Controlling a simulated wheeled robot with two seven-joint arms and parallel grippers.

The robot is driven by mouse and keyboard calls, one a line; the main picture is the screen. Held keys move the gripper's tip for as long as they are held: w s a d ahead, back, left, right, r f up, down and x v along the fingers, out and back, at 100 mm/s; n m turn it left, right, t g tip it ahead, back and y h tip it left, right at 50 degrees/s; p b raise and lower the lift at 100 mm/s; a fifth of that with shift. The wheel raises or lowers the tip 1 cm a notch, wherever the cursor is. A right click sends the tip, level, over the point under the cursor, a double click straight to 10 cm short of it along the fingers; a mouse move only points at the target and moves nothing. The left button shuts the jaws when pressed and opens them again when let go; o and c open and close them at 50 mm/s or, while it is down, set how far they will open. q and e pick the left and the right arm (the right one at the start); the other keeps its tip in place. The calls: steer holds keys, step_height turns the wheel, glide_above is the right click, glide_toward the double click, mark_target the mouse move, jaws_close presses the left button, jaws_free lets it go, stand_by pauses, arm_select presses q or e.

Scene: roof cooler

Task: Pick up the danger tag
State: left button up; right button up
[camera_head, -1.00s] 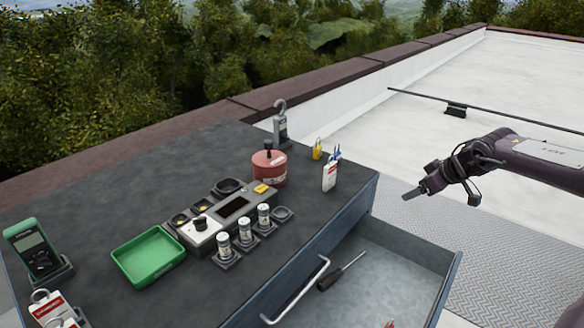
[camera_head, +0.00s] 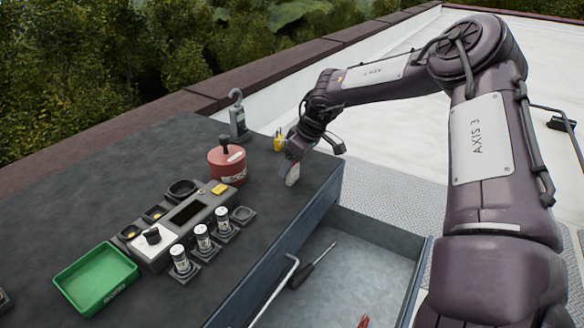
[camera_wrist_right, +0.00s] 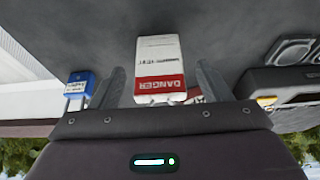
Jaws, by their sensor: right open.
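The danger tag (camera_wrist_right: 158,62) is a white tag with a red band reading DANGER. In the right wrist view it is between the two spread fingers of my right gripper (camera_wrist_right: 160,78), with a gap on each side. In the head view my right gripper (camera_head: 294,168) is low over the right end of the dark worktop, reaching down at the tag's place. It hides most or all of the tag there. My right gripper is open and holds nothing. My left gripper is not in view.
A blue padlock (camera_wrist_right: 78,88) is close beside one finger. A yellow padlock (camera_head: 278,141) and a red canister (camera_head: 227,165) stand near the gripper. An open drawer (camera_head: 375,265) juts out below.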

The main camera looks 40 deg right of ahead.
steer(key=shift+w+a+f, duration=0.1)
steer(key=shift+w+f, duration=0.2)
steer(key=shift+f, duration=0.25)
steer(key=c, duration=1.1)
steer(key=shift+o, duration=0.2)
steer(key=shift+r, duration=0.1)
